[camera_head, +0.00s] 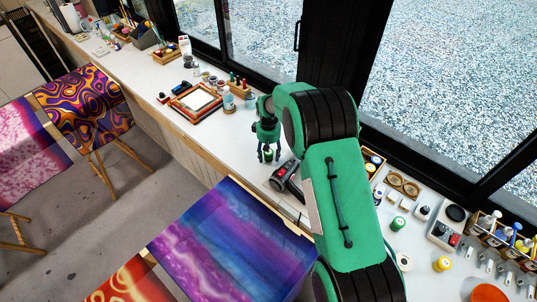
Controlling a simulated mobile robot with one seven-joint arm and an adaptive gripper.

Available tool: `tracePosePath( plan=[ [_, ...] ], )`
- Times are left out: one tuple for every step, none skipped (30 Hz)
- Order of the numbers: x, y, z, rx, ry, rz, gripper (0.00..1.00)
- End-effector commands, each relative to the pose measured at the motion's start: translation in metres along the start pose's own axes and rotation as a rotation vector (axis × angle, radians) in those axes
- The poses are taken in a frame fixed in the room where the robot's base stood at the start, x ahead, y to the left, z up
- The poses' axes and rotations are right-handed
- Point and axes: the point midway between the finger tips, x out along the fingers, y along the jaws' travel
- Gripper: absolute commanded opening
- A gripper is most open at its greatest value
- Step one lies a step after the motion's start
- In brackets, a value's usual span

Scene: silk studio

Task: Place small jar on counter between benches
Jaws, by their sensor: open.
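The long white counter (158,78) runs under the windows. My gripper (268,159) points down over its middle stretch, with its fingers apart. A small jar with a green part (268,155) shows between the fingertips, low at the counter top; I cannot tell whether the fingers touch it. The benches appear as frames with stretched painted silk: a purple and blue one (235,240) at the front and an orange and purple one (83,105) at the left. The counter edge by my gripper lies behind the gap between them.
A black and red device (285,176) lies close to the right of my gripper. A wooden frame (196,103) and several small jars stand to the left. More jars, a scale (446,226) and a bottle rack (497,232) crowd the right end. Bare counter shows left of my gripper.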

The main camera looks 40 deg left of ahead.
Motion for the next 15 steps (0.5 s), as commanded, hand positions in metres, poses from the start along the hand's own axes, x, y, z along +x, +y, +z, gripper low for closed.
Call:
tracePosePath(
  plan=[
    [-0.002,0.000,0.000,0.000,0.000,0.000,0.53],
    [-0.003,0.000,0.000,0.000,0.000,0.000,0.53],
    [-0.005,0.000,0.000,0.000,0.001,0.000,0.53],
    [-0.007,0.000,-0.001,0.000,0.002,0.001,0.53],
    [-0.009,0.000,-0.001,0.000,0.002,0.001,0.53],
    [-0.013,0.000,-0.001,0.000,0.002,0.001,0.53],
    [-0.015,0.000,-0.001,0.000,0.002,0.001,0.53],
    [-0.018,0.000,-0.001,0.000,0.002,0.001,0.53],
    [-0.023,0.000,-0.001,0.000,0.002,0.001,0.53],
    [-0.026,0.000,-0.001,0.000,0.002,0.001,0.53],
    [-0.030,0.000,-0.001,0.000,0.002,0.001,0.53],
    [-0.036,0.000,-0.001,0.000,0.002,0.001,0.53],
    [-0.040,0.000,-0.001,0.000,0.002,0.001,0.53],
    [-0.045,0.001,-0.001,0.000,0.003,0.001,0.53],
    [-0.052,0.001,-0.001,0.000,0.003,0.002,0.53]
  ],
)
